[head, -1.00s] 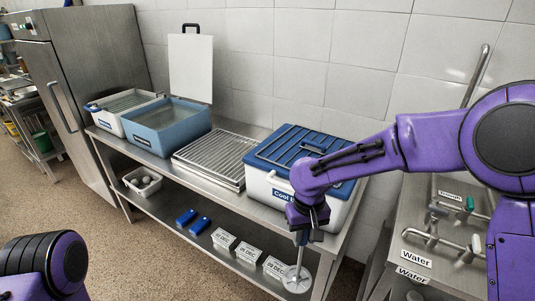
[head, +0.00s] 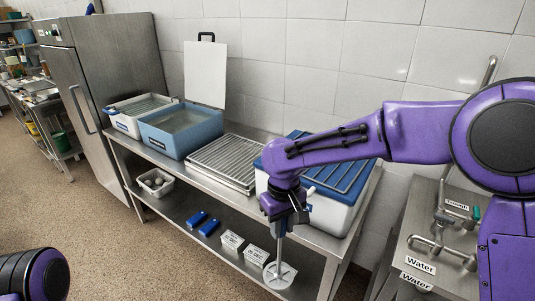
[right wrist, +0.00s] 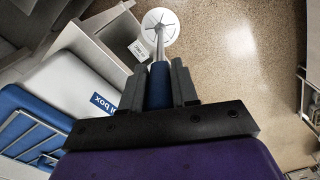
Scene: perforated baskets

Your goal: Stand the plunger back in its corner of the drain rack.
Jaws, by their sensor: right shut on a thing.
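My right gripper (head: 283,219) is shut on the blue handle of the plunger (head: 280,274). The plunger hangs roughly upright in front of the bench, its thin metal shaft running down to a white round disc. In the right wrist view the blue handle (right wrist: 160,86) sits between the fingers of the gripper (right wrist: 171,82), with the disc beyond. The drain rack (head: 226,160), a flat tray with metal bars, lies on the bench top, left of and behind the gripper. My left gripper is out of view.
A cool box (head: 333,205) with a blue lid stands just behind my right gripper. A blue water basin (head: 183,138) and a white box (head: 127,122) stand farther left. The lower shelf holds white label cards (head: 256,256), blue items (head: 204,223) and a small white bin (head: 157,184).

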